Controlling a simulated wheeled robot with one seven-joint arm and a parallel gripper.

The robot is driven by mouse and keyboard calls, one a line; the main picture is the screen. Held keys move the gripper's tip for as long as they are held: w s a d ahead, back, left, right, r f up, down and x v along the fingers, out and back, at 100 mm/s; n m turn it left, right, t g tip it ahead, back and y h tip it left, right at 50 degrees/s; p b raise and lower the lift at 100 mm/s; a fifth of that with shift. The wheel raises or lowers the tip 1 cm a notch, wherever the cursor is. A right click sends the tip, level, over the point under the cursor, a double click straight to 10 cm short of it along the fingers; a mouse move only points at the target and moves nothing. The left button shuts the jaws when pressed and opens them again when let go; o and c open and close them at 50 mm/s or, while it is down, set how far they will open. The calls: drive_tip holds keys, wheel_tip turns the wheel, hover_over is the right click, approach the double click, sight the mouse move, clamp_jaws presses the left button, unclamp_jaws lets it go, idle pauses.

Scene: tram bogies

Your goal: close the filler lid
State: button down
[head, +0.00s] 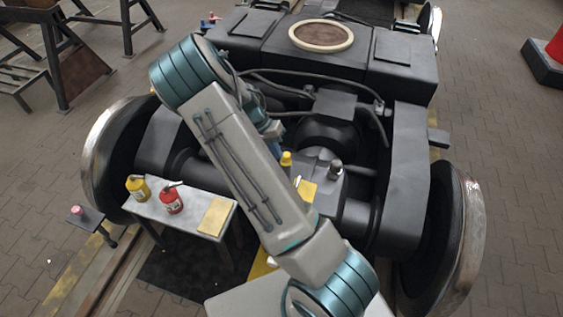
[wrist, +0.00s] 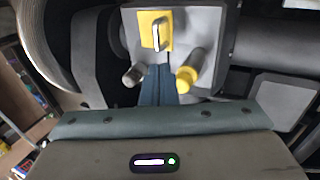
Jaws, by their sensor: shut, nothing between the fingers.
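A grey housing (wrist: 211,20) on the bogie fills the top middle of the wrist view. On it are a yellow square patch (wrist: 146,20) with a metal loop (wrist: 161,36), a grey round-topped post (wrist: 134,75) and a yellow-capped post (wrist: 186,80). I cannot tell surely which part is the filler lid, or how far it stands open. In the head view the yellow patch (head: 308,188) is partly hidden by my arm. My gripper (wrist: 159,70) is shut and empty, its fingertips showing between the two posts, below the loop. Whether they touch anything is unclear.
A small table (head: 190,200) at left holds a yellow can (head: 138,188), a red can (head: 172,201) and a tan pad (head: 215,215). Large wheels (head: 455,250) and the dark bogie frame (head: 400,180) surround the housing. Hoses (head: 315,78) run behind it.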

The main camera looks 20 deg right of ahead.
drive_tip(key=s+d+m+t+y+b, duration=0.6)
drive_tip(key=s+d+m+t+y, duration=0.55)
drive_tip(key=m, duration=0.65)
drive_tip(key=g+h+b, duration=0.1)
drive_tip(key=g+h, duration=0.1)
drive_tip(key=g, duration=0.1)
hover_over(302, 180)
drive_tip(key=s+a, duration=0.1)
drive_tip(key=s, duration=0.3)
drive_tip(key=shift+y, duration=0.25)
wheel_tip(302, 180, down, 11)
drive_tip(key=shift+a+f, duration=0.1)
drive_tip(key=shift+a, duration=0.1)
drive_tip(key=shift+b+x, duration=0.9)
drive_tip(key=shift+b, duration=0.1)
drive_tip(key=shift+a, duration=0.15)
